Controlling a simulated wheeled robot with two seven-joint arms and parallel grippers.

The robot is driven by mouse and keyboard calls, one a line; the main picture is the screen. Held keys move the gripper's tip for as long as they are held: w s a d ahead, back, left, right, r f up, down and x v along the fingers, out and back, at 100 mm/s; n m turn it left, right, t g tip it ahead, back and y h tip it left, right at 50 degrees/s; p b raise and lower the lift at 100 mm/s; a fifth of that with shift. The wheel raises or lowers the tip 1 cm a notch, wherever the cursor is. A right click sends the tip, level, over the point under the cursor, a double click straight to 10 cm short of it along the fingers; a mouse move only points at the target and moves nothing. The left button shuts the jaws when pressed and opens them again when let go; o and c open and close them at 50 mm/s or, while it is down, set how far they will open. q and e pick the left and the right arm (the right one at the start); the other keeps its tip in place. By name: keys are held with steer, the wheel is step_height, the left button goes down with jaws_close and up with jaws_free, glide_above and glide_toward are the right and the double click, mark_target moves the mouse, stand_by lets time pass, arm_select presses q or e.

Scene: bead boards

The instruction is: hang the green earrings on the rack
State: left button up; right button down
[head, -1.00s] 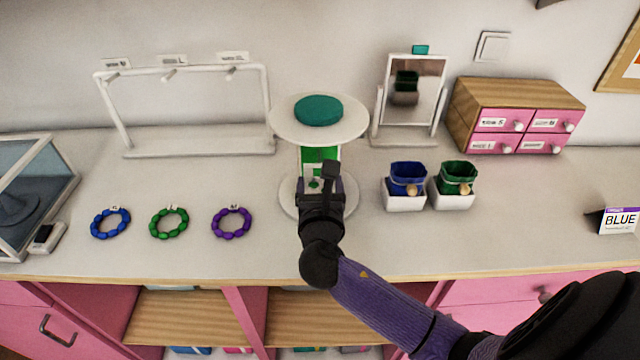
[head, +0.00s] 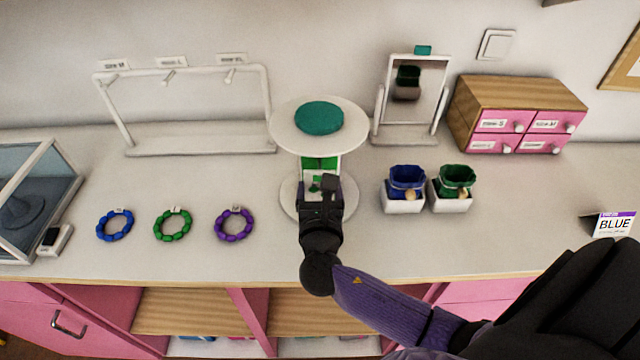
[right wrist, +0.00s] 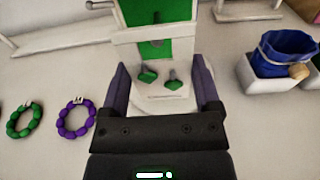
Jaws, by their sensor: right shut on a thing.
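The green earrings (right wrist: 148,76) are two small green pieces on a white card, and they show between my right gripper's fingers in the right wrist view. The stand also shows behind the card in the right wrist view (right wrist: 186,18). In the head view my gripper hides much of the card and the stand's lower part. I cannot tell whether the card touches the stand. My left gripper is out of view.
A white bar rack with labelled pegs (head: 200,152) stands at back left. Blue (head: 115,225), green (head: 172,225) and purple (head: 234,224) bracelets lie left of my gripper. Right are a mirror (head: 410,95), two white pots (head: 403,203) and a drawer box (head: 515,90).

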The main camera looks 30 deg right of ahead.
steer(key=shift+w+d+f, duration=0.15)
steer(key=shift+w+d, duration=0.2)
steer(key=shift+w, duration=0.05)
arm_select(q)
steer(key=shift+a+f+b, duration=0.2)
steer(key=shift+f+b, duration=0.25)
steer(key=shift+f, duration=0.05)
arm_select(e)
steer(key=shift+w+d+f, duration=0.2)
steer(key=shift+w+d, duration=0.1)
steer(key=shift+w, duration=0.3)
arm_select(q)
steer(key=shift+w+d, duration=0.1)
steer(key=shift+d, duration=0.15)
arm_select(e)
steer(key=shift+w+d, duration=0.1)
